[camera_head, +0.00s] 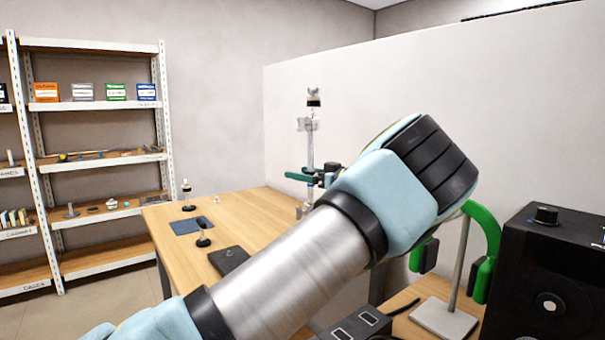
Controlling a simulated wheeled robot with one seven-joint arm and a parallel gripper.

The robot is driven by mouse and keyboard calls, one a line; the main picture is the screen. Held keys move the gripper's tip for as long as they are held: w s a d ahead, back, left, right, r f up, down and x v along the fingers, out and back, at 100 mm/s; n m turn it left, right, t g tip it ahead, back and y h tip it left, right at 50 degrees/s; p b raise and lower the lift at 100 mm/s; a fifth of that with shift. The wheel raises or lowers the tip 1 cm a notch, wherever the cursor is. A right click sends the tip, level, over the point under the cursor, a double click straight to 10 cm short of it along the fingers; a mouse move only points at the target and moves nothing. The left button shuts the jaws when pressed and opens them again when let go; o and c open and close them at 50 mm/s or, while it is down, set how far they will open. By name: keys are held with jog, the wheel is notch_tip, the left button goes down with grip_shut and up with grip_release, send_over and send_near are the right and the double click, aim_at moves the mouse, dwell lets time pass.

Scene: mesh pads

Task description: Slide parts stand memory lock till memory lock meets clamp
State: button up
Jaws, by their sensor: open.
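The parts stand (310,150) is an upright metal rod at the far right part of the wooden table, near the pale partition. A silvery collar with a side piece, seemingly the memory lock (307,124), sits high on the rod. Lower down, a dark and green fitting, seemingly the clamp (301,177), is on the rod. A clear gap of bare rod shows between the two. A dark cap tops the stand. My arm crosses the foreground and hides the table beside the stand's foot. My gripper's fingers do not show.
The wooden table (230,210) holds a blue mat (187,226), small knobbed posts and a dark box (229,261). Shelves (100,157) stand at left. At right are green headphones (485,235) on a stand and a black box (550,270).

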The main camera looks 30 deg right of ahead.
jog(key=shift+c, duration=0.3)
grip_shut()
dwell(1.0)
